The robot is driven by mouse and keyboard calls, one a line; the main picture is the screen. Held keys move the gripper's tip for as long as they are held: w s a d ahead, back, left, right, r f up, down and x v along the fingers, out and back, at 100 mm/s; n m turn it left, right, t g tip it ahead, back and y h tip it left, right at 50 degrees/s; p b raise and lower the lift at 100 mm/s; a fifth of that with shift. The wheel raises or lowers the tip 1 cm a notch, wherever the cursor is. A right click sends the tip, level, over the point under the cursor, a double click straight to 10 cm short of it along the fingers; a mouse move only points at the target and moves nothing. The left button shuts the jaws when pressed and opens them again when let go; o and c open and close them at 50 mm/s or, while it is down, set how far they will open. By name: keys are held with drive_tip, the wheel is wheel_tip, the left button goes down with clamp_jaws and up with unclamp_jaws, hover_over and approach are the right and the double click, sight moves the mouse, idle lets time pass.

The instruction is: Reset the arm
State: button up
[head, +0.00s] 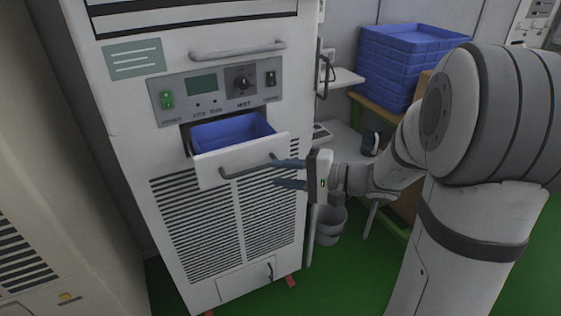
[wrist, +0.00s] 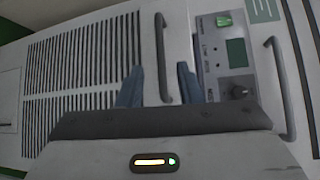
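My gripper (head: 290,174) is at the right end of the handle (head: 247,166) on a small pulled-out drawer (head: 212,172) of a white cabinet machine. Its two blue fingers are spread apart, one near the handle's height and one below it. In the wrist view my gripper (wrist: 160,88) shows the fingers apart, with the drawer handle (wrist: 162,60) between them. Whether a finger touches the handle cannot be told. A blue bin (head: 232,132) sits inside the open drawer.
A control panel (head: 218,88) with a screen and knob is above the drawer, below an upper handle (head: 238,50). Stacked blue crates (head: 392,62) stand on a table at the right.

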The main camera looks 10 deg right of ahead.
drive_tip(key=s+f+n+g+h+p, duration=0.1)
drive_tip(key=s+n+g+h+p, duration=0.4)
drive_tip(key=s, duration=0.9)
drive_tip(key=s+d+r+n+t+h, duration=0.1)
drive_tip(key=s+d+r+h, duration=0.1)
drive_tip(key=d+h, duration=0.6)
drive_tip(key=shift+s+d+r+h, duration=0.2)
drive_tip(key=shift+s+d+h, duration=0.15)
drive_tip(key=shift+s+h, duration=0.5)
